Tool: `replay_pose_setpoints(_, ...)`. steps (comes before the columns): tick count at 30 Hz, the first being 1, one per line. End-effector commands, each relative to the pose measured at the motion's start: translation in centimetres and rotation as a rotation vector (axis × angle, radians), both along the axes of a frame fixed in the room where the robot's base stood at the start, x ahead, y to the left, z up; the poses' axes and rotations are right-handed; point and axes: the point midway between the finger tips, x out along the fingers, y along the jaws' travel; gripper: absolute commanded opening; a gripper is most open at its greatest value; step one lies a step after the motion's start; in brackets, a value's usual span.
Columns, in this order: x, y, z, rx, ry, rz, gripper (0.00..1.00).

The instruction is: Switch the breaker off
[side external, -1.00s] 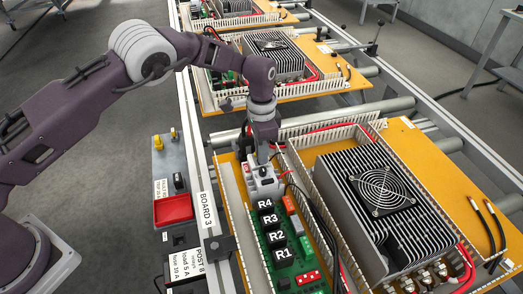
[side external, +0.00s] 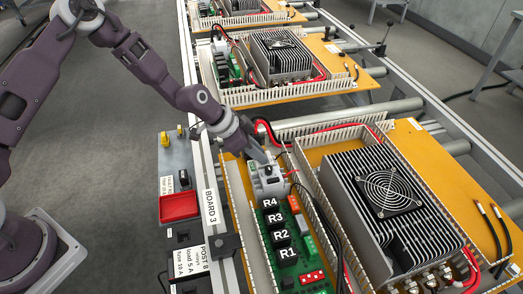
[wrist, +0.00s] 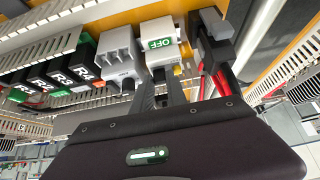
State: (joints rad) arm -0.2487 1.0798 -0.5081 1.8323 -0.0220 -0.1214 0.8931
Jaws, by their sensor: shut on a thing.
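The breaker (wrist: 160,42) is a pale block with a green OFF mark, upside down in the wrist view. It sits in the row of parts at the upper left of the near board (side external: 405,150) in the side view. My gripper (wrist: 162,88) has its fingers close together at the breaker's front, shut on what looks like its lever. The fingers hide the lever. In the side view my gripper (side external: 263,158) leans in from the upper left and reaches the grey block group.
A grey module with a black knob (wrist: 118,52) and a dark connector with red wires (wrist: 212,38) flank the breaker closely. Relays R1 to R4 (side external: 276,226) line up nearby. A finned heatsink with a fan (side external: 390,190) stands to the right. A red tray (side external: 179,207) lies left.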

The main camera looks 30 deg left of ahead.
Motion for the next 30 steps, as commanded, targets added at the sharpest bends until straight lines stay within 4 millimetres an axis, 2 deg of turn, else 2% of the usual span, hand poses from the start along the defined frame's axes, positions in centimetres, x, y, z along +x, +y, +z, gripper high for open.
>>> replay_pose_setpoints(12,-0.45,0.48,-0.43,-0.121,-0.121,0.001,0.0)
replay_pose_setpoints(28,-0.47,0.54,-0.54,-0.135,-0.136,0.001,0.0)
replay_pose_setpoints(29,-0.47,0.54,-0.55,-0.134,-0.136,0.001,0.22)
replay_pose_setpoints(30,-0.48,0.55,-0.56,-0.134,-0.136,0.001,0.3)
